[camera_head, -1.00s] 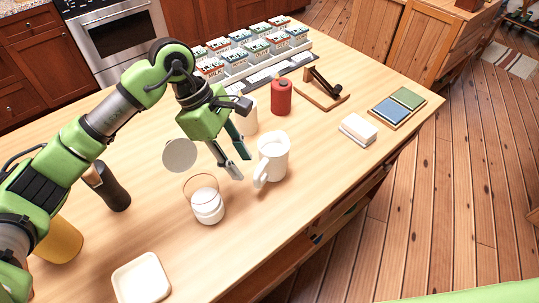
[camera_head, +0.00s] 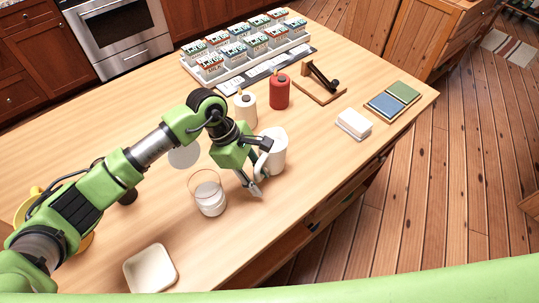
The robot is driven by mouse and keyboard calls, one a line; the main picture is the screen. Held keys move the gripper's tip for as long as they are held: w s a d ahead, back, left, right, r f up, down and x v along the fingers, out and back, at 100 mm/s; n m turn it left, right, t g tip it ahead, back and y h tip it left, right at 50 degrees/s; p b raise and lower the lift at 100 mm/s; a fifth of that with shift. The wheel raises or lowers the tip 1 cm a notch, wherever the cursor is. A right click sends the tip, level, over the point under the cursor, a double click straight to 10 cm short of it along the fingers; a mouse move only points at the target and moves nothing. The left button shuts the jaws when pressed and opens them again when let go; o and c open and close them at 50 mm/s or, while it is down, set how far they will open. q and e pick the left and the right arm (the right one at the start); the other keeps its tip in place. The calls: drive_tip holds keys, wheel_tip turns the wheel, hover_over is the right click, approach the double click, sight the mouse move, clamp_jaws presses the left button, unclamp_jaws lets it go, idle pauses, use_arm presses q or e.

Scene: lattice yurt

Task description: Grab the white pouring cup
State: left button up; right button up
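The white pouring cup (camera_head: 278,146) stands upright on the wooden table, right of the glass with white contents. My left gripper (camera_head: 257,183) is at the cup's near left side, where its handle is, with the fingers pointing down toward the table. The gripper hides part of the cup and most of the handle. The fingers overlap the handle in the picture; I cannot tell whether they are closed on it. My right gripper is not in view.
The glass (camera_head: 208,193) stands close left of my gripper. A white canister (camera_head: 246,110) and a red canister (camera_head: 279,92) stand behind the cup. A white square dish (camera_head: 150,270) lies near the front edge. Table right of the cup is clear up to a white block (camera_head: 354,123).

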use_arm(q)
clamp_jaws()
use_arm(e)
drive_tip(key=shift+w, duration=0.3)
use_arm(q)
drive_tip(key=shift+r, duration=0.15)
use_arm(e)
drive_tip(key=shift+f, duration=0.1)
